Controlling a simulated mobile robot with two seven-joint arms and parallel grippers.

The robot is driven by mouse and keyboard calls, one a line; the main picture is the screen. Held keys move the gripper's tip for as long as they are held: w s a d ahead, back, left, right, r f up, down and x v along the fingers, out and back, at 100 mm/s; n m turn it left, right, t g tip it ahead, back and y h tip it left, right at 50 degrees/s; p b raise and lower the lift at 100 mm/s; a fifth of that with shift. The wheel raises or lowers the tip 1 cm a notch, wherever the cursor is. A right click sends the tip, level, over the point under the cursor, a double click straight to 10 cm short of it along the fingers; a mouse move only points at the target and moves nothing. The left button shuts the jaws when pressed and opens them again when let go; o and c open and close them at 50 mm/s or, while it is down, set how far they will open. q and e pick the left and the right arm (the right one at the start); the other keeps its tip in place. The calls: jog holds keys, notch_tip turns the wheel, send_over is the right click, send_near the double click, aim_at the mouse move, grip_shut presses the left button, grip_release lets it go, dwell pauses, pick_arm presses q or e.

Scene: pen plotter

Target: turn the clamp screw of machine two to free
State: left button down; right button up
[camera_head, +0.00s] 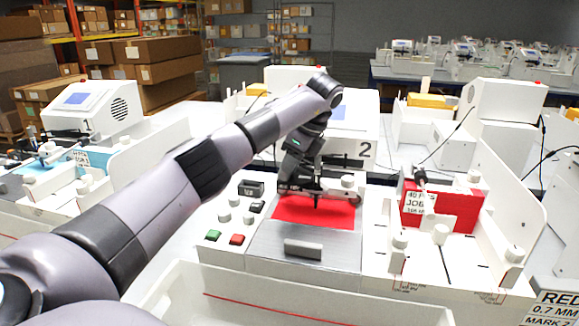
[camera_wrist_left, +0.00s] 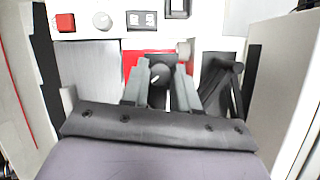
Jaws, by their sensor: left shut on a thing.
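Machine two (camera_head: 350,178), a white plotter marked with a 2, stands in the middle of the head view. A red sheet (camera_head: 312,212) lies on its grey bed; it also shows in the left wrist view (camera_wrist_left: 134,60). My left gripper (camera_head: 297,180) reaches down over the pen carriage at the back of the sheet. In the left wrist view, my left gripper (camera_wrist_left: 161,82) has its fingers on both sides of a dark round knob (camera_wrist_left: 157,71) with a white mark, apparently the clamp screw. It is shut on that knob. The screw is hidden in the head view. My right gripper is not in view.
A green button (camera_head: 213,235), a red button (camera_head: 237,239) and several knobs sit left of the bed. A white tray (camera_head: 400,312) is in front. Another plotter (camera_head: 95,115) stands at left.

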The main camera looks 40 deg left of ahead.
pick_arm(q)
jog(key=shift+r+n+g, duration=0.1)
jog(key=shift+n+g, duration=0.2)
jog(key=shift+n, duration=0.7)
jog(key=c, duration=0.8)
grip_release()
jog(key=shift+c, duration=0.2)
jog(key=v, duration=0.7)
jog(key=shift+w+a, duration=0.1)
